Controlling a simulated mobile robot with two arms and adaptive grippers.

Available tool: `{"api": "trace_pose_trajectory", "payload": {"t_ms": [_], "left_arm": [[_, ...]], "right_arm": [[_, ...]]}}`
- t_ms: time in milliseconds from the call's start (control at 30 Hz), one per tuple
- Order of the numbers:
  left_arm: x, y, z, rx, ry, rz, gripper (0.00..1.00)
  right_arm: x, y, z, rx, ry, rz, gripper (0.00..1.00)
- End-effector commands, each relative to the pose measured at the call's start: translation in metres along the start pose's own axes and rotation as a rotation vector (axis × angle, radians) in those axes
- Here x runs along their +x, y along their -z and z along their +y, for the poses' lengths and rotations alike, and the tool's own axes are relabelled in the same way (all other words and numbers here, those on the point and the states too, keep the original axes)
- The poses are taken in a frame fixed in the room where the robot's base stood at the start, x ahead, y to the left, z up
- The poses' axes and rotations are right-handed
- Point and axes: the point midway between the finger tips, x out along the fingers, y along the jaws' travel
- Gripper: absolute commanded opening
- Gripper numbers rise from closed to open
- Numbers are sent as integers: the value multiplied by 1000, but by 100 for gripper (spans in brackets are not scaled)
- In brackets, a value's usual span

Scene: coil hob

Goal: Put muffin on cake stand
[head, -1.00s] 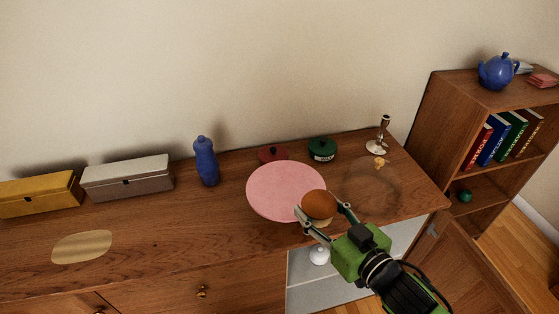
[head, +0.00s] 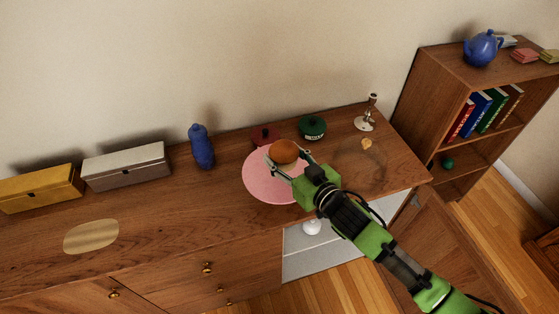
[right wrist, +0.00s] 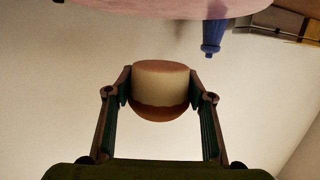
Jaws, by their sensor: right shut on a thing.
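The muffin (head: 284,151) has a brown domed top and is held in my right gripper (head: 286,160). In the right wrist view the muffin (right wrist: 160,88) sits between the two fingers, its pale side showing. The cake stand (head: 262,186) has a round pink top and stands on the wooden cabinet. In the head view the muffin overlaps the far right part of the pink top. In the right wrist view the pink top (right wrist: 180,5) shows at the upper edge, apart from the muffin. My left gripper is not in view.
A blue bottle (head: 201,147), a dark red pot (head: 265,136) and a green pot (head: 312,127) stand behind the stand. A candlestick (head: 366,115) and a faint see-through round thing are at right. Two boxes and a golden oval mat (head: 91,237) are at left.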

Motion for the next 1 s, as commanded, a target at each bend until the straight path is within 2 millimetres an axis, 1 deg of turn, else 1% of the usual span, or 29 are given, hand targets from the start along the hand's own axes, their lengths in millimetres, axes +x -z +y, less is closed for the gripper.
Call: {"api": "trace_pose_trajectory", "payload": {"t_ms": [33, 133, 400, 500, 600, 1000], "left_arm": [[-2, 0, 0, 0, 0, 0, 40], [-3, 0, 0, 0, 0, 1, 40], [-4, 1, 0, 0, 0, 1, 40], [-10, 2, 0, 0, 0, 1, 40], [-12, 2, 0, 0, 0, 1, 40], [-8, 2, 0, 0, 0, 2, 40]], "right_arm": [[9, -4, 2, 0, -2, 2, 27], [21, -14, 3, 0, -1, 3, 27], [37, -28, 4, 1, 0, 3, 27], [38, -42, 3, 2, 0, 0, 27], [41, -52, 4, 2, -1, 2, 27], [42, -60, 4, -1, 0, 4, 27]]}}
